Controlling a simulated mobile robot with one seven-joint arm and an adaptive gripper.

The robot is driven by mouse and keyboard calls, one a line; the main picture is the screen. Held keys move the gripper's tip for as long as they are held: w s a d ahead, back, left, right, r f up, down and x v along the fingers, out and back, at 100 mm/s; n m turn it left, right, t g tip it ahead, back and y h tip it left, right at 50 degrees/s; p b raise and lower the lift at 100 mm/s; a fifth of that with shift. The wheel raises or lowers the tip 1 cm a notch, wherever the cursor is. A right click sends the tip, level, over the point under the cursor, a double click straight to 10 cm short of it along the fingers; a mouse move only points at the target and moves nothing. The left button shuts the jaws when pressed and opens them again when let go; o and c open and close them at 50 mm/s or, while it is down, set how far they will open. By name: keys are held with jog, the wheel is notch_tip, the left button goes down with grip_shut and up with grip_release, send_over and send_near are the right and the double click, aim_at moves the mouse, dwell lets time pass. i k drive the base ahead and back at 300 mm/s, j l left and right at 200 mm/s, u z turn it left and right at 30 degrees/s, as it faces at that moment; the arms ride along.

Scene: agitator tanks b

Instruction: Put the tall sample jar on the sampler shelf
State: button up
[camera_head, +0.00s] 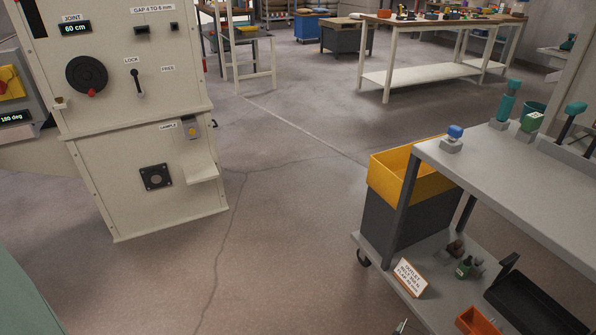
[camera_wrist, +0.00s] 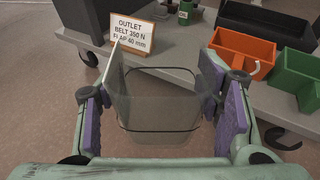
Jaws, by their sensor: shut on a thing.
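My gripper (camera_wrist: 161,98) shows in the wrist view, its two purple pads closed on the sides of a clear, see-through jar (camera_wrist: 158,125). The jar has a dark rim line and looks empty; how tall it is cannot be told from this angle. In the head view a small pale sampler shelf (camera_head: 202,174) juts from the lower right of the cream cabinet (camera_head: 130,195), below a sample label and a small grey unit (camera_head: 191,129). The shelf's top looks bare. My gripper and the jar are well away from it, near the grey cart.
Open floor lies between cart and cabinet.

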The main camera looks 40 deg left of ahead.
aim_at(200, 170)
jog(key=j+u, duration=0.25)
jog(key=u, duration=0.2)
jog(key=i+j+u, duration=0.1)
jog(key=u, duration=0.3)
jog(key=i+j, duration=0.15)
jog(key=j, duration=0.2)
jog(key=i+j, duration=0.15)
jog(key=j, duration=0.2)
jog(key=i+j, duration=0.2)
jog(key=j, duration=0.15)
jog(key=i+j, duration=0.15)
jog(key=j, duration=0.2)
jog(key=i+j, duration=0.15)
jog(key=j, duration=0.2)
jog(key=i+j, duration=0.15)
jog(key=j, duration=0.2)
